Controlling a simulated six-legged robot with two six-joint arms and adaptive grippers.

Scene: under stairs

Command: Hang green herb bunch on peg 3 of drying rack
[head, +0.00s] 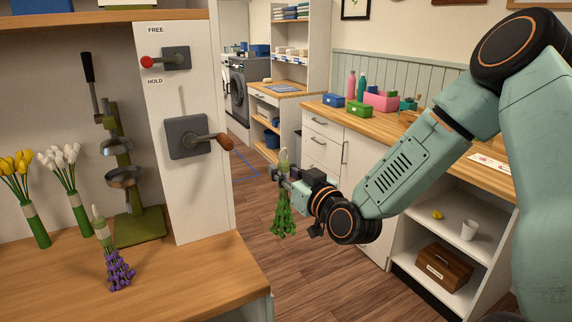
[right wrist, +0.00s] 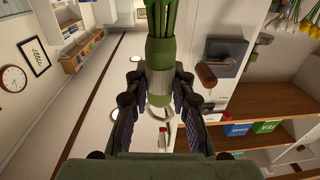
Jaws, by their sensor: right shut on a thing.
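My right gripper (head: 281,176) is shut on the green herb bunch (head: 283,218). The bunch hangs with its leaves down and its pale bound end up, over the floor between the left counter and the right cabinets. In the right wrist view the wrapped stems (right wrist: 160,55) sit between the two fingers (right wrist: 160,88), with a pale loop partly visible below the wrap. I cannot make out the drying rack or peg 3 in either view. My left gripper is not in view.

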